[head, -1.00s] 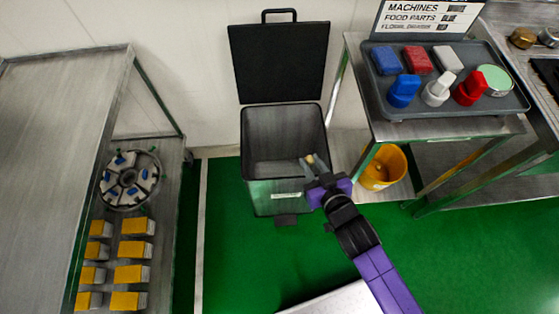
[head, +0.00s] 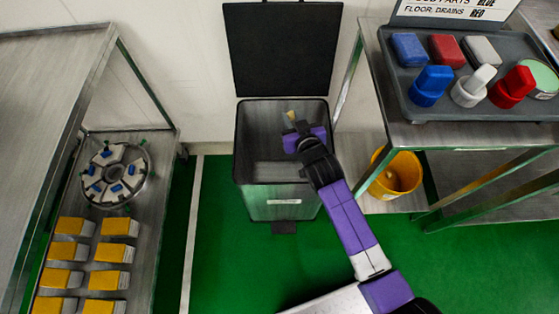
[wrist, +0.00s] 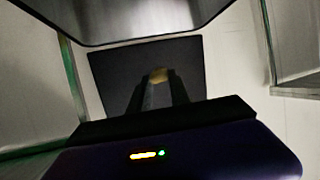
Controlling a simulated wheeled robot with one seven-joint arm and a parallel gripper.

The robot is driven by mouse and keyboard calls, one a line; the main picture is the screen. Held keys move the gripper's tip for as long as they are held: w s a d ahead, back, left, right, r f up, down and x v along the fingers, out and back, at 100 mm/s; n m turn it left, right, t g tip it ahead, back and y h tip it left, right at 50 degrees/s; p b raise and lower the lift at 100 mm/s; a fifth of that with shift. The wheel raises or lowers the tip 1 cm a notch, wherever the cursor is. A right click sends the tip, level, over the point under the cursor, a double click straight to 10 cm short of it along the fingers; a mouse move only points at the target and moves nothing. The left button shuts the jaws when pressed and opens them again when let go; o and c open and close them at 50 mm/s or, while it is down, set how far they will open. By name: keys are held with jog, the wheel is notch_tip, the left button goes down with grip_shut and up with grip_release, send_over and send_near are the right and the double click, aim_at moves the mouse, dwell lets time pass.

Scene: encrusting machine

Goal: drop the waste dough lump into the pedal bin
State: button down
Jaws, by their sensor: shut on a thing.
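The pedal bin (head: 265,207) stands on the green floor with its black lid (head: 284,48) raised against the wall. Its grey inside is open to view. My gripper (head: 292,121) is over the bin's mouth, toward its right side. It is shut on the small tan waste dough lump (head: 290,115), which shows at the fingertips. The lump (wrist: 158,75) also shows in the wrist view, in front of a dark panel. How far the lump is above or below the rim is hard to tell.
A steel table (head: 400,133) at the right holds a grey tray with brushes, and a yellow bucket (head: 398,175) is beneath it. At the left, a steel rack (head: 60,60) has yellow-and-white boxes and a round machine part on its lower shelf.

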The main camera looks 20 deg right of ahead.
notch_tip(320, 180, down, 6)
jog(key=b, duration=0.4)
jog(key=shift+r, duration=0.2)
jog(key=c, duration=1.1)
grip_release()
jog(key=shift+p+v, duration=0.3)
jog(key=shift+v, duration=3.6)
